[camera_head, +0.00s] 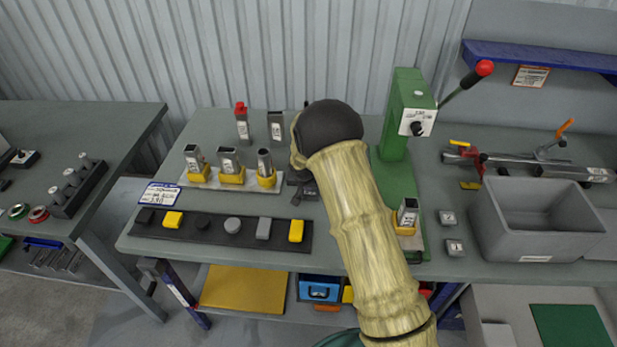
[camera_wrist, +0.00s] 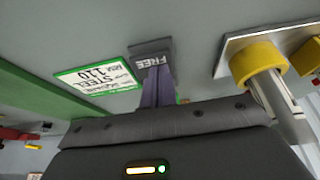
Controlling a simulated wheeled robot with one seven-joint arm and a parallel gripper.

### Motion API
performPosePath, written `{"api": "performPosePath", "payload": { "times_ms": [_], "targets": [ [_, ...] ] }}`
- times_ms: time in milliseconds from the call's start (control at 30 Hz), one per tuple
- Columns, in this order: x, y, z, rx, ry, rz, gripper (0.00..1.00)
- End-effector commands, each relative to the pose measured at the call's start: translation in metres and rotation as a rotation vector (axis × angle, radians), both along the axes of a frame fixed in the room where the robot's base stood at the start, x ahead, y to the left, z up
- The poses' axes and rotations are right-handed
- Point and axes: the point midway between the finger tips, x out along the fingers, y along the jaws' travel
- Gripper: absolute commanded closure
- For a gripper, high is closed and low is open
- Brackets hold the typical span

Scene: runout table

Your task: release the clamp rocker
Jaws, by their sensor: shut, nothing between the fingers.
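A dark grey block marked FREE (camera_wrist: 152,62) shows in the wrist view and looks like one end of the clamp rocker. My gripper (camera_wrist: 157,80) is shut and empty, with its narrow fingers right at the FREE end. I cannot tell whether they touch it. The fingers and the gripper body hide whatever lies behind. In the head view a small dark part (camera_head: 305,191) shows on the table just left of my arm, probably the same device. My arm hides the fingers there.
A rack with yellow-collared holders (camera_head: 231,175) stands left of my arm. A dark strip with several small blocks (camera_head: 203,229) lies in front. A green press (camera_head: 404,110) with a red-knobbed lever and a grey bin (camera_head: 535,245) stand right. A STEEL label (camera_wrist: 98,80) lies beside the block.

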Motion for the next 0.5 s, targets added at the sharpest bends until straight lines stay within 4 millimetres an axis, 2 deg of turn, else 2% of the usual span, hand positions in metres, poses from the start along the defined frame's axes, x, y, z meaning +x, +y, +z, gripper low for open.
{"api": "performPosePath", "payload": {
  "times_ms": [233,467,500],
  "targets": [
    [0.001,-0.005,0.010,0.001,-0.001,-0.007,1.00],
    [-0.003,-0.001,0.047,0.002,0.000,-0.004,1.00],
    [-0.008,0.000,0.045,0.001,0.001,-0.002,1.00]
  ]
}}
